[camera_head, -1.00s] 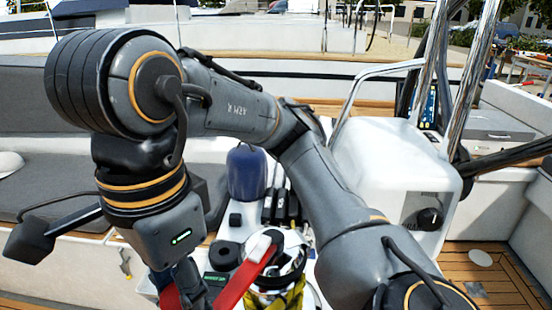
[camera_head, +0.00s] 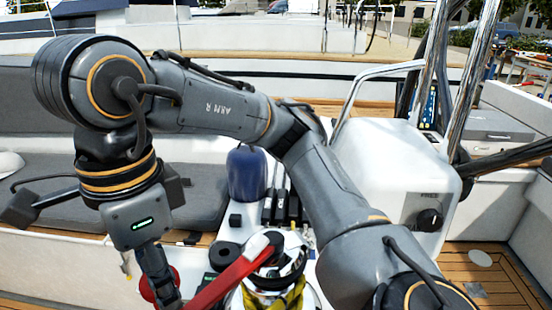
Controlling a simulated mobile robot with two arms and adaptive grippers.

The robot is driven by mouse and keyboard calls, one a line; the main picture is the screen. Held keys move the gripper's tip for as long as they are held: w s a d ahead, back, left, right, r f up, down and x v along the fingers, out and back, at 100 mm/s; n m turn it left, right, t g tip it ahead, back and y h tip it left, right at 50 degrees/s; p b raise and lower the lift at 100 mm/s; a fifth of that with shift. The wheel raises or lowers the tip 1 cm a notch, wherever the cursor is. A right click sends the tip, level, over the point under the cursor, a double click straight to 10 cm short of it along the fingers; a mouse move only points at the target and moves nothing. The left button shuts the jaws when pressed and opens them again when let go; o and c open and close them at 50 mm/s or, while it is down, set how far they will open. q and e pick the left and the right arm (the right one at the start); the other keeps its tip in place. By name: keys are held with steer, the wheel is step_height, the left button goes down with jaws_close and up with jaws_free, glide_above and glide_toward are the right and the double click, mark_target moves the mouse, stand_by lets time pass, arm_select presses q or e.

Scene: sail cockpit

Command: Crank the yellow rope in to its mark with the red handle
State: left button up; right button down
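The red handle (camera_head: 232,272) sits on top of the winch (camera_head: 289,268) and slants down to the left, where its outer end meets the bottom edge of the picture. Yellow rope (camera_head: 290,302) is wrapped around the winch drum, partly cut off below. No mark on the rope can be made out. My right gripper (camera_head: 163,290) hangs at the lower left by the outer end of the handle. Its fingertips are at or below the frame edge, so its grip cannot be seen. My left gripper is not in view.
A red rounded piece (camera_head: 147,287) shows behind my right gripper. A blue rounded object (camera_head: 247,172) and black clutch levers (camera_head: 281,205) stand behind the winch. A white console (camera_head: 395,165) with a black knob is at right. Grey cushions (camera_head: 60,205) line the left bench.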

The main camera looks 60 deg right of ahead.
steer(key=shift+w+d+m, duration=0.2)
steer(key=shift+w+m, duration=0.5)
steer(key=shift+w, duration=0.7)
steer(key=c, duration=1.2)
jaws_free()
steer(key=shift+w, duration=0.15)
steer(key=o, duration=0.9)
steer(key=shift+r+p, duration=0.1)
steer(key=shift+p, duration=0.2)
step_height(320, 180, up, 9)
steer(key=p, duration=0.8)
